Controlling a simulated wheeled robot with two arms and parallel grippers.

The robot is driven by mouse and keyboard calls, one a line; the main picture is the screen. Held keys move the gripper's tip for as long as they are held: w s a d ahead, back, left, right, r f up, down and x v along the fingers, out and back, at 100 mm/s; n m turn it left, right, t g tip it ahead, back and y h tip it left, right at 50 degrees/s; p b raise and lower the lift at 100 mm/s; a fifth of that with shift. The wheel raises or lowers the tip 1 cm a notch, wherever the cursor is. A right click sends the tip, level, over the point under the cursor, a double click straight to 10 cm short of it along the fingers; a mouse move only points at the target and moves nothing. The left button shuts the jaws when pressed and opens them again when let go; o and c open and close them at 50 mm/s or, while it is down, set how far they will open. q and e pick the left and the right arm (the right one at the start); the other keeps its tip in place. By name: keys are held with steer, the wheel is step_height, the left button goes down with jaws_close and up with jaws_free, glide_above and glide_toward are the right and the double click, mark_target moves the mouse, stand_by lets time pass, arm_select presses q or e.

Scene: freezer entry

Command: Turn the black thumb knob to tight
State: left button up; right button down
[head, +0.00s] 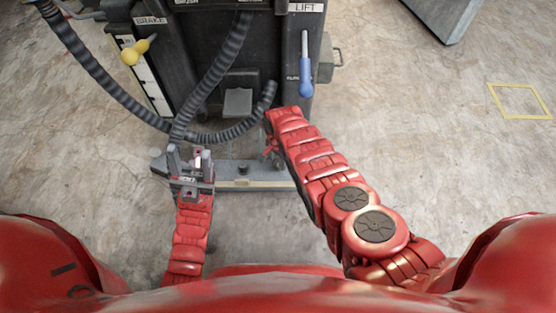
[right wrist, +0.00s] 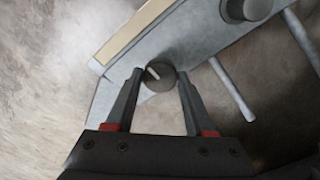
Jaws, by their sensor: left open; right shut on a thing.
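The black thumb knob (right wrist: 162,78) is small and round, with a pale pointer line on its face. It sits on a grey bar (right wrist: 195,35) in the right wrist view. The two fingers of my right gripper (right wrist: 161,77) stand on either side of the knob and are shut on it. The line on the knob points up and left in that view. In the head view my right gripper is low by the bar's right end, partly hidden by my arm. My left gripper (head: 189,155) is open and empty above the bar's left end.
A larger dark knob (right wrist: 248,8) sits farther along the bar. Behind stands a dark machine with ribbed hoses (head: 225,65), a yellow BRAKE lever (head: 135,52) and a blue LIFT lever (head: 305,75). The floor at right is open, with a yellow outline (head: 518,101).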

stand_by(0.3)
steer(key=shift+c, duration=1.3)
jaws_free()
